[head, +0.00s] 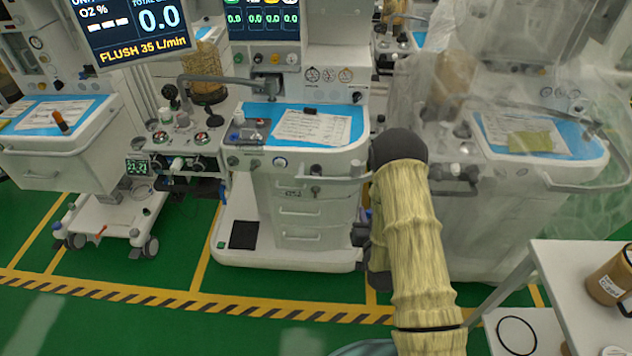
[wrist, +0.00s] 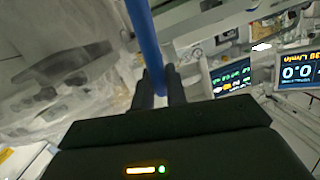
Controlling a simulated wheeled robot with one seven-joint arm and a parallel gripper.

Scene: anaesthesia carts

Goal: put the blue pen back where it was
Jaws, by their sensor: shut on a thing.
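The blue pen (wrist: 146,38) shows in the wrist view as a long blue shaft, running from the top edge down to my fingertips. My gripper (wrist: 159,82) is shut on it near its lower visible end; its upper end is out of frame. In the head view my yellow-sleeved arm reaches toward the carts and hides my gripper. I cannot make out the pen there for certain. The middle cart (head: 312,172) has a blue top (head: 357,122) with a printed sheet (head: 313,127) and a small black object (head: 310,111) on it.
A right cart (head: 500,200) stands under clear plastic (head: 590,215). A white table (head: 575,265) with a brown jar (head: 610,278) is at lower right. Green floor (head: 120,285) is open at front left.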

